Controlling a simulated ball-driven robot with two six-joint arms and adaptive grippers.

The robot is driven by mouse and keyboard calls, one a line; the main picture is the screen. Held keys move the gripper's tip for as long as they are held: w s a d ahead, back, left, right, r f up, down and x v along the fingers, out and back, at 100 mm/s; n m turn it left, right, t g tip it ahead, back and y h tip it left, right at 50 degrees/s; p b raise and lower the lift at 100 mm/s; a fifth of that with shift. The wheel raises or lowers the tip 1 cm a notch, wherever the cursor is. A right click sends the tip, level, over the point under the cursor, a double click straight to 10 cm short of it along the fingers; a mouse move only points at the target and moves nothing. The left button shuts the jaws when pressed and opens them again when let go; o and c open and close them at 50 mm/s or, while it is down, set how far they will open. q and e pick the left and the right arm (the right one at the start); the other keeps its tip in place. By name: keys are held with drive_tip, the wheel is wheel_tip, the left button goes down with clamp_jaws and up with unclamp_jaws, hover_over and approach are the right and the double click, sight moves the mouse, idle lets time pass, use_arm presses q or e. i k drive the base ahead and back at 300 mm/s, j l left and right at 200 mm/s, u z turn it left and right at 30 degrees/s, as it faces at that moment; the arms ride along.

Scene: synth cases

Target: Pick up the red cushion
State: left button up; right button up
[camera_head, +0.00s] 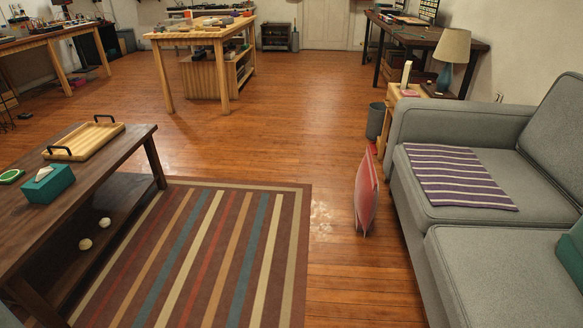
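The red cushion (366,194) is pinkish red and stands upright on its edge on the wooden floor. It is seen nearly edge-on, between the striped rug and the grey sofa. It looks close to the sofa's front; I cannot tell whether it touches it. Neither of my grippers is in view.
A grey sofa (465,262) with a purple striped cloth (458,176) fills the right. A dark coffee table (95,153) with a wooden tray (88,139) and a teal tissue box (47,184) stands at left. A striped rug (298,215) lies between.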

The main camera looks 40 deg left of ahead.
sight(366, 193)
drive_tip(key=k+u, duration=0.1)
drive_tip(key=u, duration=0.7)
drive_tip(key=z, duration=0.3)
drive_tip(key=i+j+z, duration=0.6)
drive_tip(key=j+z, duration=0.15)
drive_tip(key=j, duration=0.2)
